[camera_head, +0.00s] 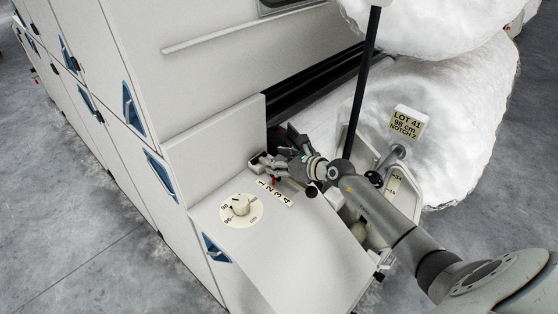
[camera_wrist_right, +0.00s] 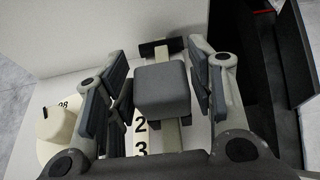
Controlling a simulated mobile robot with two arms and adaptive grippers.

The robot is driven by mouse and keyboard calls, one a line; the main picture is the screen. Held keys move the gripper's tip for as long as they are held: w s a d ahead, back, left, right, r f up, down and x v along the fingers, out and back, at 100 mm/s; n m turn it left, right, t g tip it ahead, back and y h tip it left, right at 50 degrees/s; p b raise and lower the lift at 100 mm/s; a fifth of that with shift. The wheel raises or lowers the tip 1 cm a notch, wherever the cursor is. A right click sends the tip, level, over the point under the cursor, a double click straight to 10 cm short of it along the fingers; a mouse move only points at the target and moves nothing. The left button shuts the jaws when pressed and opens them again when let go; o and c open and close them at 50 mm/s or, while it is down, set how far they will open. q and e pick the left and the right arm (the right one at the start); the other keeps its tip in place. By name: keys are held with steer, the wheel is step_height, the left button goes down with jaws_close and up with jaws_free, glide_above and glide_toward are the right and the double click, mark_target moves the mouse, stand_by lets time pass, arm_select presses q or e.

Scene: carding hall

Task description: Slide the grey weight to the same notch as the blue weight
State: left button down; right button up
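The grey weight (camera_wrist_right: 162,90) is a rounded block on a pale bar (camera_wrist_right: 172,137) in the right wrist view. My right gripper (camera_head: 268,166) reaches over the numbered scale in the head view. In the wrist view its two fingers stand on either side of the grey weight, with a narrow gap showing at the left; contact on the right cannot be told. A number strip (camera_head: 275,192) marked 1 to 4 lies beside the bar. The digits 2 and 3 show beside the weight in the wrist view. No blue weight can be made out. My left gripper is not in view.
A round dial (camera_head: 240,210) sits on the machine's pale top (camera_head: 290,255). A sign (camera_head: 406,122) reads LOT 41, 98 cm, NOTCH 2. A dark post (camera_head: 362,80) and a large white fibre roll (camera_head: 440,125) stand beyond my right arm. An upright panel (camera_head: 215,140) borders the top.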

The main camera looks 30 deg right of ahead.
steer(key=shift+o, duration=0.4)
steer(key=shift+s+d+r, duration=0.1)
steer(key=shift+s, duration=0.15)
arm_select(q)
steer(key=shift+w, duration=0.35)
arm_select(e)
step_height(320, 180, up, 5)
glide_above(308, 187)
steer(key=shift+d+f, duration=0.1)
steer(key=shift+f, duration=0.1)
